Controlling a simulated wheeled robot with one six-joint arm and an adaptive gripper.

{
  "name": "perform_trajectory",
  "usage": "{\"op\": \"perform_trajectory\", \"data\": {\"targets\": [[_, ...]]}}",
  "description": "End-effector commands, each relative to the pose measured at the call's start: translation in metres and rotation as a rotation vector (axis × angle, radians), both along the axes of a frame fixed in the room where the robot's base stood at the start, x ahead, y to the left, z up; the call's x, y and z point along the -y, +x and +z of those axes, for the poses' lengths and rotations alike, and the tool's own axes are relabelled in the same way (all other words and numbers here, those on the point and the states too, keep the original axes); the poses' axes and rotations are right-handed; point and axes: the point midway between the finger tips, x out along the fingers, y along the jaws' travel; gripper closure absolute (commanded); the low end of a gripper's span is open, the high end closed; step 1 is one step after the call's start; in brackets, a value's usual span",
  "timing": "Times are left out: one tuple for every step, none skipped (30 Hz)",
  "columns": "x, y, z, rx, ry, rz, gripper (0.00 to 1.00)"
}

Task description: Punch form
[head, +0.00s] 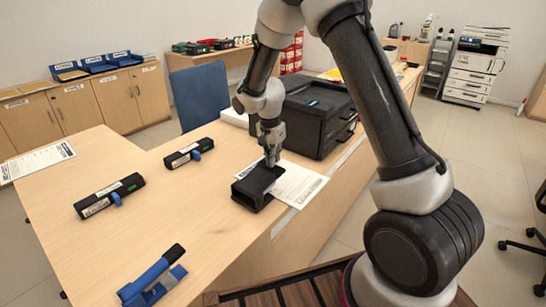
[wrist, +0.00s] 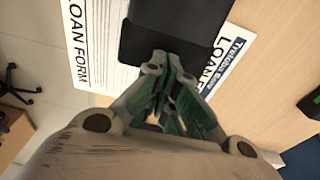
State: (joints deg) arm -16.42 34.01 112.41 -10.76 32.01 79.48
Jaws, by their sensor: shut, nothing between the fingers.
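A black punch (head: 256,190) stands on the wooden counter, close to its front edge. A white printed form (head: 300,184) lies flat with part of it under or in the punch; the punch hides its middle. In the wrist view the form (wrist: 90,40), headed "LOAN FORM", shows on both sides of the black punch (wrist: 165,42). My gripper (head: 271,162) points down at the punch's top, its fingers shut and empty. In the wrist view the green-padded fingertips (wrist: 172,62) are together at the punch's edge; I cannot tell whether they touch it.
A black printer-like box (head: 315,115) stands just behind the form. Two black rollers with blue knobs (head: 109,196) (head: 189,153) and a blue stapler-like tool (head: 152,280) lie on the counter. Another printed sheet (head: 37,161) lies at far left. The counter's middle is clear.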

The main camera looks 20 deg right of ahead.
Motion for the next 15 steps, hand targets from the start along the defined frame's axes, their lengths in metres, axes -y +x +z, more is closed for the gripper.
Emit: {"op": "perform_trajectory", "data": {"targets": [[0.000,0.000,0.000,0.000,0.000,0.000,1.00],[0.000,0.000,0.000,-0.001,0.002,0.000,1.00],[0.001,0.000,-0.001,-0.005,0.005,-0.001,1.00],[0.002,0.001,-0.002,-0.010,0.011,-0.003,1.00],[0.003,0.001,-0.004,-0.018,0.018,-0.004,1.00],[0.004,0.002,-0.007,-0.031,0.035,-0.006,1.00],[0.005,0.003,-0.010,-0.041,0.051,-0.006,1.00],[0.006,0.003,-0.014,-0.055,0.069,-0.008,1.00],[0.007,0.005,-0.019,-0.074,0.096,-0.007,1.00],[0.008,0.005,-0.023,-0.091,0.118,-0.009,1.00],[0.009,0.006,-0.027,-0.107,0.142,-0.009,1.00],[0.010,0.007,-0.034,-0.130,0.174,-0.008,1.00],[0.011,0.007,-0.038,-0.147,0.199,-0.009,1.00],[0.011,0.007,-0.042,-0.165,0.222,-0.009,1.00],[0.011,0.007,-0.048,-0.184,0.249,-0.006,1.00]]}}
